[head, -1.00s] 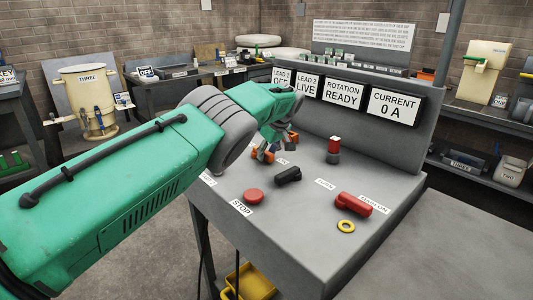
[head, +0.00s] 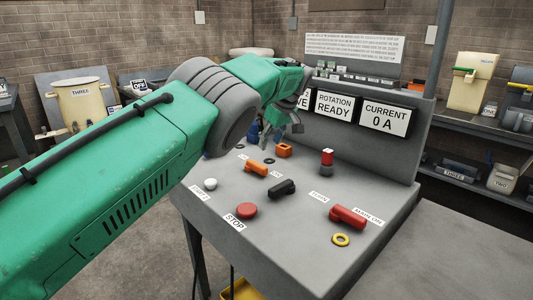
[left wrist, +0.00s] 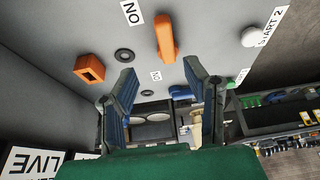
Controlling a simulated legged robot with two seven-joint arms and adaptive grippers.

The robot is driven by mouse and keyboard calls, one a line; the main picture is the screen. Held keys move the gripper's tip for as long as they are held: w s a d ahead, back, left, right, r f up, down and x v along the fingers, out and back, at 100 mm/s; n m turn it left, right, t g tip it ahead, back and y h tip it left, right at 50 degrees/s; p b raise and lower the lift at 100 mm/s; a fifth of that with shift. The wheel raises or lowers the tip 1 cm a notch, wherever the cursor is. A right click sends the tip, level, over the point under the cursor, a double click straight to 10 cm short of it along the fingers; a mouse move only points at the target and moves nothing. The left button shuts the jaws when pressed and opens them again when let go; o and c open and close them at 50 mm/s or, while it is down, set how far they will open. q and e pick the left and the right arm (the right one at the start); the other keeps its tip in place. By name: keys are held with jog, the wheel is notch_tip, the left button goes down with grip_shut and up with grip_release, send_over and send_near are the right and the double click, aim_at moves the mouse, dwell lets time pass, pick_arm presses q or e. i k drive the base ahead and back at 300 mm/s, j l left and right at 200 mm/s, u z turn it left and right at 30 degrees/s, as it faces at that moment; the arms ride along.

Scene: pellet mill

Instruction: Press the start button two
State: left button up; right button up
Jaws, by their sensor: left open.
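The start button two is a small white round button (head: 210,184) at the left front of the sloped grey panel in the head view. In the left wrist view the white button (left wrist: 250,38) is at the upper right, beside a label that reads "START 2" (left wrist: 272,25). My left gripper (head: 281,139) is open and empty above the far left part of the panel. In the left wrist view its two fingers (left wrist: 160,72) are spread apart, and the button lies to the right of them, not touched. My right gripper is not in view.
A red STOP button (head: 247,209), an orange switch handle (head: 256,168), a black handle (head: 282,188) and a red handle (head: 348,215) stand on the panel (head: 310,240). An orange square collar (head: 284,150) is near the gripper. Display screens (head: 386,117) rise behind.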

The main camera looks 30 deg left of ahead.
aim_at(211, 184)
jog(key=k, duration=1)
